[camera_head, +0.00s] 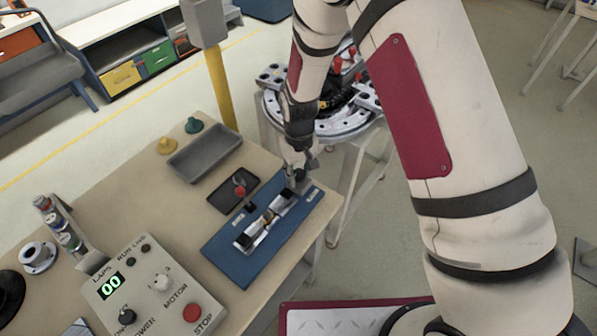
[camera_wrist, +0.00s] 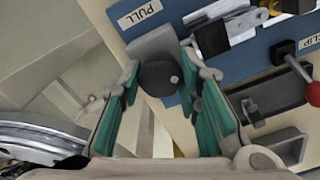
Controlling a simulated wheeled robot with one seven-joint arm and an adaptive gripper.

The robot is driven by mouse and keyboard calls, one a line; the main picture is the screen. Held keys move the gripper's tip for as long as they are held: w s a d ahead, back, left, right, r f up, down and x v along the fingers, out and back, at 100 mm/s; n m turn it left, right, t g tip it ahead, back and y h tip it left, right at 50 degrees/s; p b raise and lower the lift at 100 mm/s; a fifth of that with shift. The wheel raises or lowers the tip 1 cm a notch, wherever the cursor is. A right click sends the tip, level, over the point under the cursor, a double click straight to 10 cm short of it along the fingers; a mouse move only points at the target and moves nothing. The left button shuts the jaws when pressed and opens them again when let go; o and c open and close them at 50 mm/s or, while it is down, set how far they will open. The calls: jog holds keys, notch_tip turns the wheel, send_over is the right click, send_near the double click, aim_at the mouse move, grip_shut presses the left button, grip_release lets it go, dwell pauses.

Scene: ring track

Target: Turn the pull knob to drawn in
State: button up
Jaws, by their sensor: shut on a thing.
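The pull knob (camera_wrist: 158,78) is a dark round knob in front of a grey block beside the "PULL" label (camera_wrist: 140,13), in the wrist view. My gripper (camera_wrist: 161,70) has its two green-padded fingers on either side of the knob, and is shut on it. In the head view my gripper (camera_head: 303,164) reaches down to the far right end of the blue board (camera_head: 225,247). There the knob is too small and covered to make out. How far the knob is drawn out cannot be told.
A grey tray (camera_head: 205,150), a black tray (camera_head: 222,203) and a control box with a red stop button (camera_head: 192,313) share the table. A ring track (camera_head: 345,122) stands beyond the table edge.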

aim_at(300, 172)
jog(key=m, duration=1.3)
jog(key=shift+d+p, duration=0.1)
jog(key=shift+p, duration=0.3)
dwell(0.3)
jog(key=o, duration=1.1)
jog(key=shift+o, duration=0.2)
notch_tip(300, 172, up, 12)
jog(key=shift+r, duration=0.1)
